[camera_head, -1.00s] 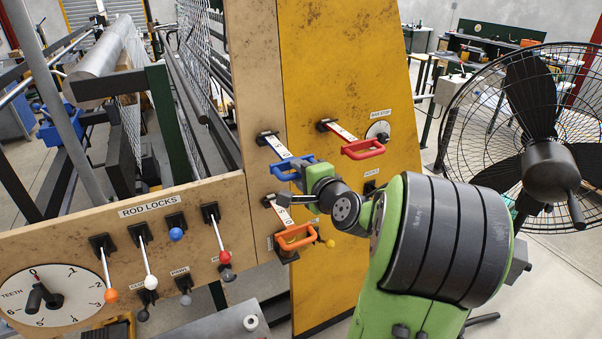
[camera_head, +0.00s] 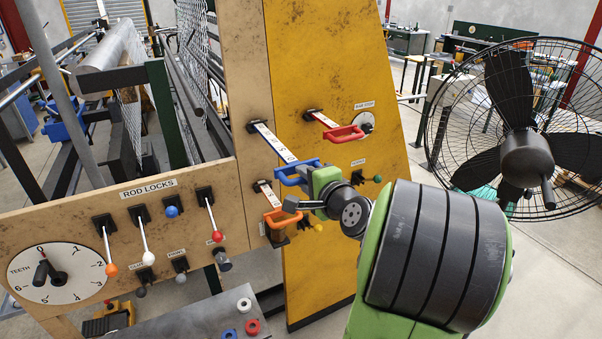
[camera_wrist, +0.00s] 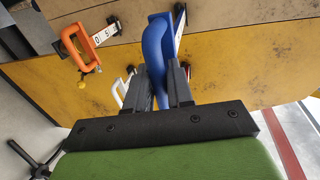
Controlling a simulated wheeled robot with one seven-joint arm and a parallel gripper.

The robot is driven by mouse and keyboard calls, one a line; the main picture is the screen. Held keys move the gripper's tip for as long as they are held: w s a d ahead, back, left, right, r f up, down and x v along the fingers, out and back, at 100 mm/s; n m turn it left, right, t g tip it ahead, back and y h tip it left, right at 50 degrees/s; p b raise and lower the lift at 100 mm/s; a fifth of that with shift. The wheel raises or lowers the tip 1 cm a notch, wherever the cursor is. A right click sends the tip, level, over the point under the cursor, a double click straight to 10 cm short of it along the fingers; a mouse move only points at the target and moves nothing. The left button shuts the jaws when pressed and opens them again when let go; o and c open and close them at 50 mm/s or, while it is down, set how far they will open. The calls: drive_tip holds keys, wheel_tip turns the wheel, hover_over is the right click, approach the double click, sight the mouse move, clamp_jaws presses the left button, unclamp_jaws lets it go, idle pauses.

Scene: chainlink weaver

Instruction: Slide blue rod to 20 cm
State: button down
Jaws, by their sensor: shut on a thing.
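The blue rod's handle (camera_head: 291,178) sits at the end of a white marked scale strip (camera_head: 275,144) that comes out of the wooden post. My gripper (camera_wrist: 162,90) is shut on the blue handle (camera_wrist: 157,50), with a finger on each side of its bar. In the head view my gripper (camera_head: 308,182) is at the handle's right end and partly hidden by my wrist. The strip shows a length out of its slot, but its marks are too small to read surely.
An orange handle (camera_head: 284,217) is just below, and a red handle (camera_head: 345,133) is up to the right. The orange one also shows in the wrist view (camera_wrist: 72,45). A rod-lock panel (camera_head: 150,215) with levers stands left. A large fan (camera_head: 525,155) stands right.

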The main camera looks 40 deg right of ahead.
drive_tip(key=shift+x, duration=0.9)
drive_tip(key=c, duration=1.3)
unclamp_jaws()
drive_tip(key=shift+s+r, duration=0.1)
drive_tip(key=shift+o, duration=0.8)
drive_tip(key=shift+s+r, duration=0.1)
drive_tip(key=shift+s, duration=0.05)
drive_tip(key=b+v, duration=0.1)
drive_tip(key=v, duration=1.4)
drive_tip(key=shift+s+a+b, duration=0.2)
drive_tip(key=shift+s+b, duration=0.15)
